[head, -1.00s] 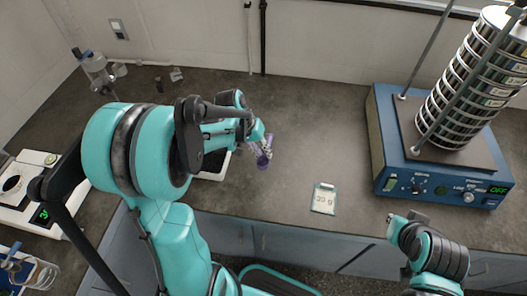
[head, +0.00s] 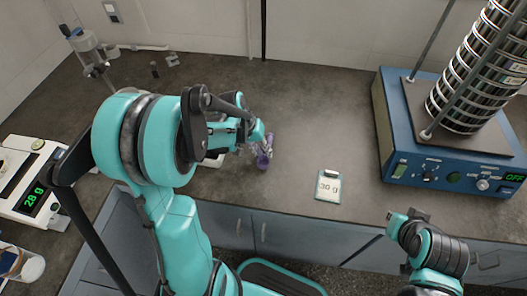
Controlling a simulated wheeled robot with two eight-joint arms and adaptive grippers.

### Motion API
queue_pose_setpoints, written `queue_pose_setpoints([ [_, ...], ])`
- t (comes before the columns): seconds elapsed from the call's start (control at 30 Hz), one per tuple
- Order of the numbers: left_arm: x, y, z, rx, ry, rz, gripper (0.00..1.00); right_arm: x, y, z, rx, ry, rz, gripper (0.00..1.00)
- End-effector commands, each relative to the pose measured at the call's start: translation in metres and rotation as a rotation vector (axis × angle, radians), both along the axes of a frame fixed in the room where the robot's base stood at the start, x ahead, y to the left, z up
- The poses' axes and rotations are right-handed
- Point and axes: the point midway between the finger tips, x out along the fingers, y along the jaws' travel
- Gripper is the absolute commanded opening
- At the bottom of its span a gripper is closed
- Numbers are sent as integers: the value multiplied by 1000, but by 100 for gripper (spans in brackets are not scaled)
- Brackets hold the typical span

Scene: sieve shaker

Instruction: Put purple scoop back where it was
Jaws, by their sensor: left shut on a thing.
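The purple scoop (head: 263,161) is in the head view, just left of the middle, at the tip of my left gripper (head: 266,143). My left gripper is shut on it and holds it over the counter. The gap between scoop and counter is hard to judge. My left arm covers part of the area behind and left of the scoop. My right gripper (head: 400,218) is at the lower right, away from the scoop, near the counter's front edge. Its fingers are too small and dark to tell open from shut.
A blue sieve shaker (head: 440,170) with a sieve stack (head: 478,85) stands at the right. A white scale (head: 35,180) showing 28 g is at the left. The counter's middle (head: 325,115) is clear.

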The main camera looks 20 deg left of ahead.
Motion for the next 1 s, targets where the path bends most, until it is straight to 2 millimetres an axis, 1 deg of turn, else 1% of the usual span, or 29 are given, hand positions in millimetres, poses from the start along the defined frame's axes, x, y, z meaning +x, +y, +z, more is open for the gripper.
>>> queue_pose_setpoints([
  [0.17, 0, 0, 1, 0, 0, 0, 0, 0, 0, 1, 0, 0, 0, 0],
  [0.2, 0, 0, 1, 0, 0, 0, 21, 0, 0, 1, 0, 0, 0, 0],
  [0.27, 0, 0, 1, 0, 0, 0, 37, 0, 0, 1, 0, 0, 0, 0],
  [0.3, 0, 0, 1, 0, 0, 0, 40, 0, 0, 1, 0, 0, 0, 0],
  [0.57, 0, 0, 1, 0, 0, 0, 40, 0, 0, 1, 0, 0, 0, 0],
  [0.67, 0, 2, 6, 0, 0, 1, 40, 0, 0, 1, 0, 0, 0, 0],
  [0.77, -3, 6, 18, 0, 0, 2, 40, 0, 0, 1, 0, 0, 0, 0],
  [1.0, -12, 22, 68, 0, 1, 3, 40, 0, 0, 1, 0, 0, 0, 0],
])
